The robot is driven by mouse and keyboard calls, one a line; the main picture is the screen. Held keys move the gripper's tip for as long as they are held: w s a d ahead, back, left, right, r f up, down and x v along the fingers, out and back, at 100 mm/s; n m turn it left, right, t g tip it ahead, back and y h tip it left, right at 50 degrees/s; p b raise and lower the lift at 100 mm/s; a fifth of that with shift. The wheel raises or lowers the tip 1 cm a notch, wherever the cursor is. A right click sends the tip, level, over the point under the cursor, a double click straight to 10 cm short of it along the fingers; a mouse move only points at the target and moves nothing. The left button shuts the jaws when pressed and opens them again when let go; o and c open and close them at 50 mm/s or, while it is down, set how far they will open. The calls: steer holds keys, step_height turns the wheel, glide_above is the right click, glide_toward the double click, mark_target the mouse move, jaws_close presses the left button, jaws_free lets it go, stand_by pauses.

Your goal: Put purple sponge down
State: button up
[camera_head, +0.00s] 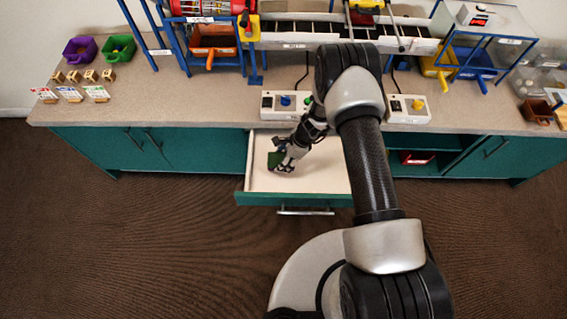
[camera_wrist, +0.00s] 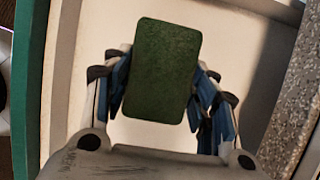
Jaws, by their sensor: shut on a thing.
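My gripper (camera_head: 284,163) is inside the open drawer (camera_head: 322,179), low over its pale floor. It is shut on a sponge (camera_head: 273,160), whose visible face is dark green; I see no purple on it. In the wrist view the sponge (camera_wrist: 163,70) sits upright in the picture between the two blue-padded fingers (camera_wrist: 165,95), tilted slightly. The pale drawer floor (camera_wrist: 100,30) shows around it. I cannot tell whether the sponge touches the floor.
The drawer's green front (camera_head: 260,199) is pulled out below the counter (camera_head: 190,108). The drawer floor to the right of my gripper is bare. A control box (camera_head: 286,104) stands on the counter edge above. Purple and green bins (camera_head: 80,49) stand at the far left.

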steer(key=shift+f+b, duration=0.3)
steer(key=shift+f, duration=1.1)
steer(key=shift+f+b, duration=0.3)
steer(key=o, duration=0.9)
steer(key=shift+o, duration=0.2)
steer(key=shift+r, duration=0.1)
